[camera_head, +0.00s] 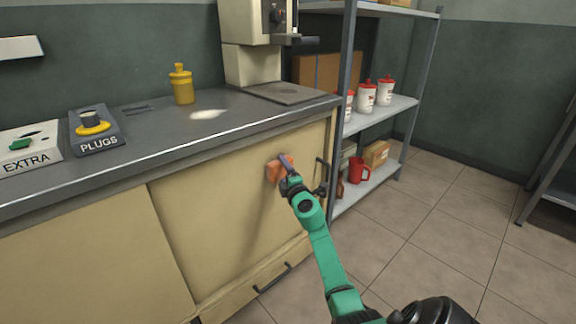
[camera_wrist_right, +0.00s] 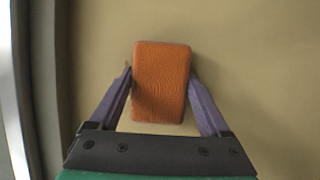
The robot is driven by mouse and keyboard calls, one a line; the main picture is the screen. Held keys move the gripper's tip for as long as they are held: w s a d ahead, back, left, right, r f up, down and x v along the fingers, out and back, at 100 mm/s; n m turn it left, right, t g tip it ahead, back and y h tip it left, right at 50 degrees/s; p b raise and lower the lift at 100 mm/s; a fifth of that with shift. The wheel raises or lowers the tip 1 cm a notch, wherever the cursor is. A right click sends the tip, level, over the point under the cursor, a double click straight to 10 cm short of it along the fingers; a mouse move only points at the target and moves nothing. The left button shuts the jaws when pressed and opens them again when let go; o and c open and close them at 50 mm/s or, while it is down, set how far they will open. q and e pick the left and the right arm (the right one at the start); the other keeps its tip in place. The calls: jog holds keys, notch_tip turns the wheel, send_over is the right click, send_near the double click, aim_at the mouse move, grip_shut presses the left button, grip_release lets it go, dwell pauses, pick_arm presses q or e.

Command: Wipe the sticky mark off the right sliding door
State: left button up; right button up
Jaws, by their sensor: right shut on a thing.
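The right sliding door (camera_head: 215,215) is a tan panel on the front of the counter cabinet, and it fills most of the right wrist view (camera_wrist_right: 245,65). My right gripper (camera_head: 283,168) is at the upper right part of this door. It is shut on an orange sponge (camera_head: 273,171), which shows between the two purple fingers in the right wrist view (camera_wrist_right: 161,82). The sponge is against or very close to the door; I cannot tell which. No sticky mark is visible on the door; the sponge and gripper cover part of it. My left gripper is not in view.
A dark vertical handle (camera_head: 321,177) is just right of the sponge. A metal shelf rack (camera_head: 375,118) stands right of the counter with white tubs and a red mug (camera_head: 358,170). A lower drawer handle (camera_head: 272,278) sticks out below. The tiled floor (camera_head: 450,220) is open at right.

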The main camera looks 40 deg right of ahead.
aim_at(270, 169)
jog(key=shift+w+a, duration=0.1)
jog(key=shift+a, duration=0.5)
jog(key=shift+a+r+p, duration=0.1)
jog(key=shift+a+p, duration=0.95)
jog(key=shift+a, duration=0.95)
notch_tip(270, 169, up, 2)
jog(key=shift+r+p, duration=0.1)
jog(key=shift+p, duration=1.05)
jog(key=shift+d, duration=0.3)
jog(key=d, duration=0.1)
jog(key=d+b, duration=0.1)
jog(key=shift+d+f, duration=0.2)
jog(key=shift+d, duration=0.2)
jog(key=shift+d+r, duration=0.1)
jog(key=shift+d, duration=0.3)
jog(key=shift+d+b, duration=0.7)
jog(key=shift+d, duration=1.15)
jog(key=shift+a, duration=0.3)
jog(key=a+p, duration=0.1)
jog(key=a, duration=0.2)
jog(key=shift+a+p, duration=0.55)
jog(key=shift+a, duration=1.55)
